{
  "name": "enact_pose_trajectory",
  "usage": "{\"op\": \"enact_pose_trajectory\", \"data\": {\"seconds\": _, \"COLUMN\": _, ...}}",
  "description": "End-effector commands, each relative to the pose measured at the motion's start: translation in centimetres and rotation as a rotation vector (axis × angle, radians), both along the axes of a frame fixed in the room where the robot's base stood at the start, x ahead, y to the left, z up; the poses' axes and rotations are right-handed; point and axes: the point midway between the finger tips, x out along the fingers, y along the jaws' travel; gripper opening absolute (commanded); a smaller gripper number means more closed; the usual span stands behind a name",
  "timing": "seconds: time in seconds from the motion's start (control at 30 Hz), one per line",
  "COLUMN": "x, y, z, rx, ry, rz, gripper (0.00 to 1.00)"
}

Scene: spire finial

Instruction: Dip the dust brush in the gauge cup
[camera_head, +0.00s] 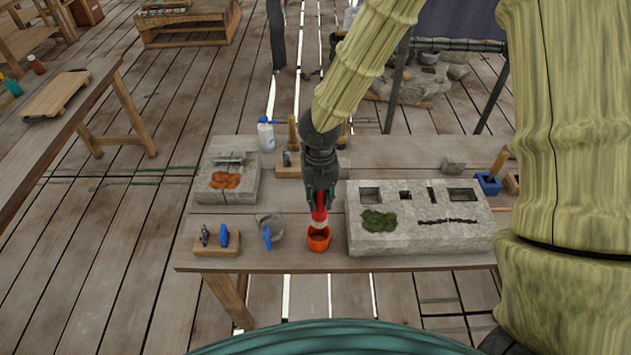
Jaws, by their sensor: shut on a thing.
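My gripper (320,192) points down over the workbench and is shut on the dust brush (320,213), which has a red handle and a pale lower end. The brush is about upright. Its lower end is at the mouth of a small orange cup (318,244), apparently the gauge cup, near the bench's front edge. Whether the tip is inside the cup or just above it I cannot tell. The gripper hides the upper part of the handle.
A large grey stone block (420,243) with square holes and a moss patch stands close right of the cup. A smaller stone block (228,192) and a white bottle (265,134) stand farther back.

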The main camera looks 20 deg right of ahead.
Motion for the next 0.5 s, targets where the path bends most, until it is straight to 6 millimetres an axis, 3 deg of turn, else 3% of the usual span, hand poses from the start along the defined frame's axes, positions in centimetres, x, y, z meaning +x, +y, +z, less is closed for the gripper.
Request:
{"op": "enact_pose_trajectory", "data": {"seconds": 0.27, "x": -0.1, "y": 0.0, "z": -0.5, "rx": 0.001, "ry": -0.001, "rz": 0.035, "gripper": 0.0}}
{"op": "enact_pose_trajectory", "data": {"seconds": 0.5, "x": -0.1, "y": 0.0, "z": -2.3, "rx": 0.001, "ry": -0.001, "rz": 0.033, "gripper": 0.0}}
